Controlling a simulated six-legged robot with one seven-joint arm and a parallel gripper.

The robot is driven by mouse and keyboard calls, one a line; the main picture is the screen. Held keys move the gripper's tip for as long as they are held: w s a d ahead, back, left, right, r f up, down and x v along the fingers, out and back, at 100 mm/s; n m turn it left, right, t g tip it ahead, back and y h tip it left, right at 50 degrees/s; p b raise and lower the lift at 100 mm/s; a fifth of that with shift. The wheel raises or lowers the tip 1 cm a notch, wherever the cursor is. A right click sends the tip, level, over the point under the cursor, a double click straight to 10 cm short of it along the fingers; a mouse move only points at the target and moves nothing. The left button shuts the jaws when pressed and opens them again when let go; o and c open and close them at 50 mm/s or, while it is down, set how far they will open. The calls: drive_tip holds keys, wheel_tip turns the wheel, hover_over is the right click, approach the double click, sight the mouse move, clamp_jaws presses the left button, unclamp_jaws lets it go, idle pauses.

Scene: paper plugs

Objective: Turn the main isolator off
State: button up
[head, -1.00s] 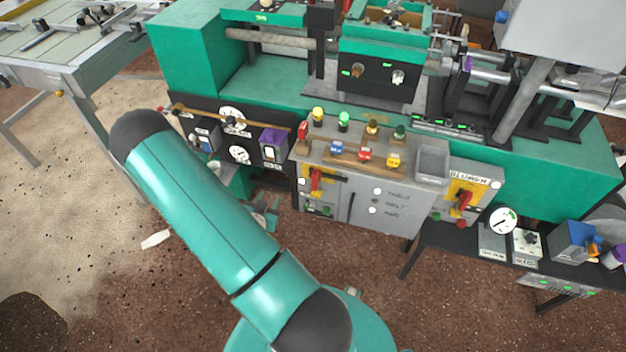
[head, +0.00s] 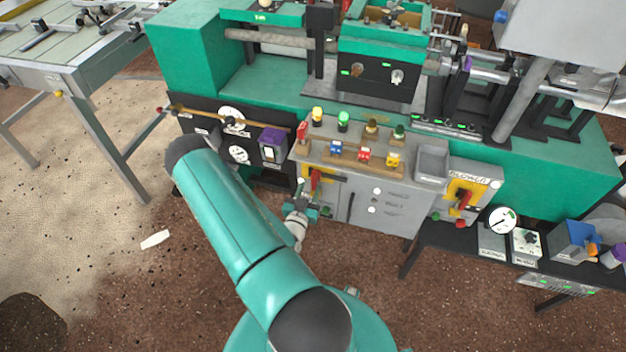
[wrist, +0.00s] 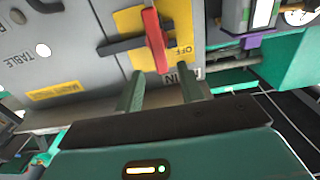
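The main isolator has a red lever (wrist: 155,42) on a yellow plate (wrist: 128,22) on a grey cabinet. In the wrist view the plate reads OFF to the right of the lever, and a partly covered label near the fingers seems to read MAIN. In the head view the red lever (head: 316,180) is at the cabinet's upper left. My gripper (wrist: 162,77) is open and empty, its two fingers apart just short of the lever's near end. In the head view my gripper (head: 304,208) is small, close to the cabinet front, and partly hidden by my arm.
A second red lever on a yellow plate (head: 464,196) is at the right. Coloured buttons (head: 365,154) and a grey bin (head: 432,163) sit on the cabinet top. A black gauge panel (head: 238,138) stands left. The brown floor in front is mostly clear.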

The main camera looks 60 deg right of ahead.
sight(313, 179)
drive_tip(key=d, duration=0.3)
drive_tip(key=w+d, duration=0.1)
drive_tip(key=d, duration=0.1)
drive_tip(key=shift+c, duration=0.5)
clamp_jaws()
